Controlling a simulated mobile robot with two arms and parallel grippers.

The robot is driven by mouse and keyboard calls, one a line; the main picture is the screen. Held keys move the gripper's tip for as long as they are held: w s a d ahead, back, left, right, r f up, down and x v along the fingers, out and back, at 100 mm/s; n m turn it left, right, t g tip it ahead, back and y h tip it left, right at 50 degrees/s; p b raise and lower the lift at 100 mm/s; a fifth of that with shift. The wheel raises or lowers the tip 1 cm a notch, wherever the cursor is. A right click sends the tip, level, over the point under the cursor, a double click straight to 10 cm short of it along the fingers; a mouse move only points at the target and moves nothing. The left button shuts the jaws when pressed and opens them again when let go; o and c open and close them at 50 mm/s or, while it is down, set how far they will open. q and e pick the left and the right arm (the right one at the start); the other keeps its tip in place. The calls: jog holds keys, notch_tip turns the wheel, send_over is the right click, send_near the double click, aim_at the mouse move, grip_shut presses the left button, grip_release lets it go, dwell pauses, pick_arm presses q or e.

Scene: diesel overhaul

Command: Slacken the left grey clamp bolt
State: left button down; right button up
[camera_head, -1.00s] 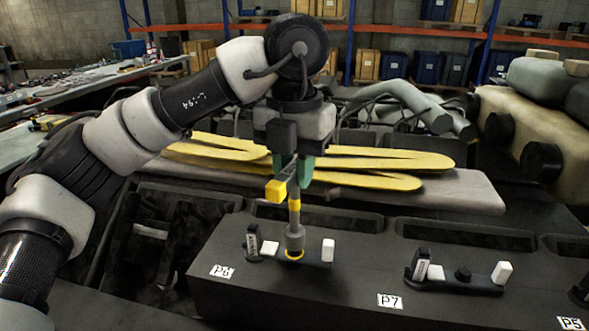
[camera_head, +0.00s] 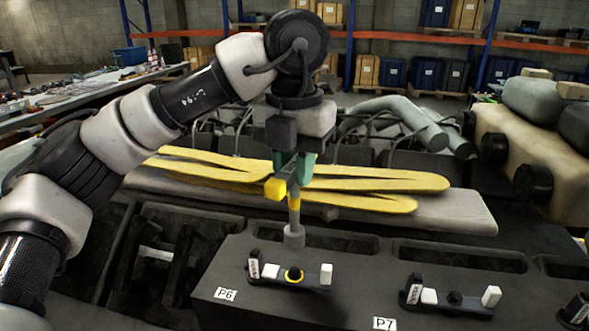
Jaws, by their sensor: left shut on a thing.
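My left gripper (camera_head: 292,170) is shut on a socket tool (camera_head: 293,206). The tool has a yellow block and band and a grey socket (camera_head: 293,238) at its lower end, and hangs upright. A white block stands on each side of this bolt. A similar clamp (camera_head: 462,302) with a dark bolt (camera_head: 455,298) sits to the right near label P7. My right gripper is not in view.
The clamps sit on a long dark block (camera_head: 340,300) with recessed slots. Behind it lie yellow strips (camera_head: 370,185) on a grey slab (camera_head: 455,217). Grey pipes (camera_head: 420,120) and a beige body with black caps (camera_head: 545,150) stand at the back right.

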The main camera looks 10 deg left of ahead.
pick_arm(q)
notch_tip(320, 180, up, 3)
jog(key=shift+f+p, duration=0.1)
jog(key=shift+p, duration=0.6)
jog(key=shift+f, duration=0.1)
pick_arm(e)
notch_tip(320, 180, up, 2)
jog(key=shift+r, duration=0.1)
pick_arm(q)
jog(key=shift+s, duration=0.1)
jog(key=shift+s+d+f+b, duration=0.1)
jog(key=shift+s+f+b, duration=0.05)
jog(key=shift+s+b, duration=0.3)
jog(key=s+b, duration=0.1)
jog(key=s, duration=0.2)
jog(key=s+d, duration=0.1)
jog(key=s, duration=0.1)
jog(key=shift+s+d+b, duration=0.1)
jog(key=shift+s+b, duration=0.3)
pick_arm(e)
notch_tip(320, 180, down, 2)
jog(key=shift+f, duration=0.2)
